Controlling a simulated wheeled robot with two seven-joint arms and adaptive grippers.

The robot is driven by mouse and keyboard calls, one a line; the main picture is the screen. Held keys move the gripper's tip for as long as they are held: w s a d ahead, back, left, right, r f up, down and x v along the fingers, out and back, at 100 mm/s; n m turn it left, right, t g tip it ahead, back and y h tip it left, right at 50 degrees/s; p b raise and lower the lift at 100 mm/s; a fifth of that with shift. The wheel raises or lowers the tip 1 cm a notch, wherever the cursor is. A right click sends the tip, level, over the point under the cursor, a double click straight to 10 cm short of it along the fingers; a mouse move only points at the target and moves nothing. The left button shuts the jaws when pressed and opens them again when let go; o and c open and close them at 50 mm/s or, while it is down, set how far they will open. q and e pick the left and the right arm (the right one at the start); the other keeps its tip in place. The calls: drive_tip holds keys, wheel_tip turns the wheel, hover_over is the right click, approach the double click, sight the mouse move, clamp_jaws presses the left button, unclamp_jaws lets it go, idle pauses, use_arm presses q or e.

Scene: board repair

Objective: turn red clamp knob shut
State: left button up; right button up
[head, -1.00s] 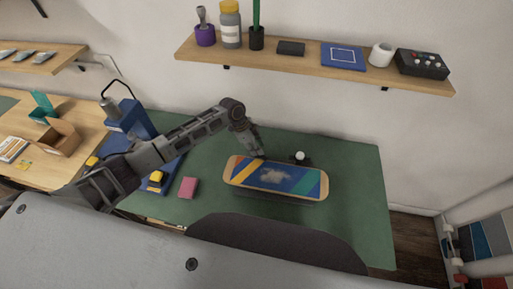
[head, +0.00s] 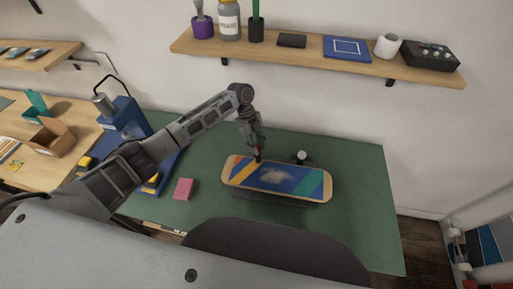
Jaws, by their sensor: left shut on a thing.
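A skateboard deck (head: 278,180) with yellow, blue and green bands and a pale worn patch lies on the green bench mat (head: 355,215). My left gripper (head: 258,156) points down at the deck's far edge, left of its middle. It is shut on the red clamp knob, of which only a small trace of red shows between the fingers. A second clamp with a white round knob (head: 302,155) stands behind the deck, to the right and apart from the gripper. My right gripper is out of view.
A pink block (head: 183,189) lies left of the deck. A blue machine (head: 125,117) stands at the bench's left, behind my left arm. A wooden shelf (head: 300,58) with pots and boxes hangs above. The mat is clear on the right.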

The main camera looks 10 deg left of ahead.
use_arm(q)
drive_tip(key=shift+w+m+y+b, duration=0.1)
drive_tip(key=shift+m+y+b, duration=0.3)
drive_tip(key=shift+m, duration=0.5)
drive_tip(key=shift+m+g, duration=0.4)
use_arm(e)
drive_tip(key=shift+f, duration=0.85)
use_arm(q)
drive_tip(key=shift+b, duration=0.3)
drive_tip(key=o, duration=1)
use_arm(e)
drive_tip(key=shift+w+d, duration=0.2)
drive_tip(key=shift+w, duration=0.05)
use_arm(q)
drive_tip(key=shift+w+r, duration=0.1)
drive_tip(key=shift+r, duration=0.3)
drive_tip(key=v, duration=0.6)
drive_tip(key=shift+r, duration=0.35)
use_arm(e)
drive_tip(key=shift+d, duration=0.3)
